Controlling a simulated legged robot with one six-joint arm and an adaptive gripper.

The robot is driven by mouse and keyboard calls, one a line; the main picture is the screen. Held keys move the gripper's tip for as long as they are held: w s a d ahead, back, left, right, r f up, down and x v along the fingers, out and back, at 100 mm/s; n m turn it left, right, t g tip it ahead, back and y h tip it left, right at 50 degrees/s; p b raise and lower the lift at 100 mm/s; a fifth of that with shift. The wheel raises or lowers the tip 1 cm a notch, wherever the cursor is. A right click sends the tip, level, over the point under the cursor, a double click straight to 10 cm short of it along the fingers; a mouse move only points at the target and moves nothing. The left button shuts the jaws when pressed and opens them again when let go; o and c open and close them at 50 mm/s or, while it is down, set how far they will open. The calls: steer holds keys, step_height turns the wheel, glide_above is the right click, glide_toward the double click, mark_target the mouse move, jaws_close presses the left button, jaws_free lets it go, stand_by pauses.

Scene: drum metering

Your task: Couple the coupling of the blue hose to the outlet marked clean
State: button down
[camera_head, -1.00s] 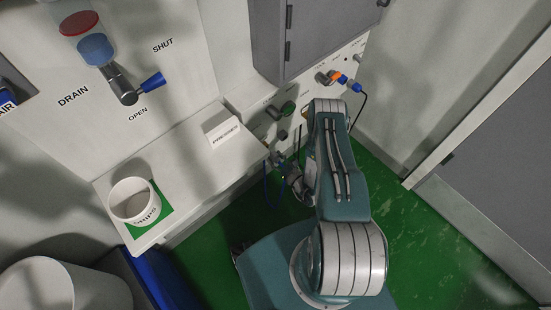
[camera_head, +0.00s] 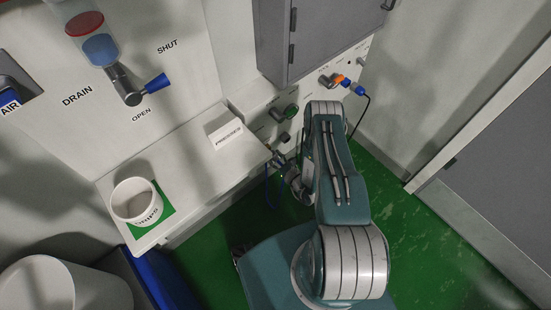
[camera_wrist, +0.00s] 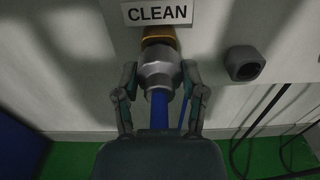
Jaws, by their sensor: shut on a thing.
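In the wrist view the silver coupling (camera_wrist: 160,68) sits between the two fingers of my gripper (camera_wrist: 161,90), which is shut on it. The blue hose (camera_wrist: 160,110) runs back from the coupling towards my palm. The brass outlet (camera_wrist: 158,34) is right in front of the coupling, under the CLEAN label (camera_wrist: 157,13). The coupling's front meets or overlaps the outlet in this view and looks in line with it; I cannot tell whether it is locked. In the head view my arm largely hides this spot, and part of the blue hose (camera_head: 267,188) hangs below the shelf.
A dark round fitting (camera_wrist: 245,63) is on the panel to the right, with black cables (camera_wrist: 262,115) below it. In the head view a grey cabinet (camera_head: 320,35) overhangs the panel. A white shelf (camera_head: 190,165) with a white cup (camera_head: 137,203) is at left.

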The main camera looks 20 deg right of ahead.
steer(key=shift+w+a, duration=0.2)
steer(key=shift+w, duration=0.4)
steer(key=shift+c, duration=0.4)
jaws_free()
steer(key=shift+s, duration=0.1)
steer(key=v, duration=1.1)
steer(key=shift+s+d, duration=0.15)
steer(key=shift+s, duration=0.25)
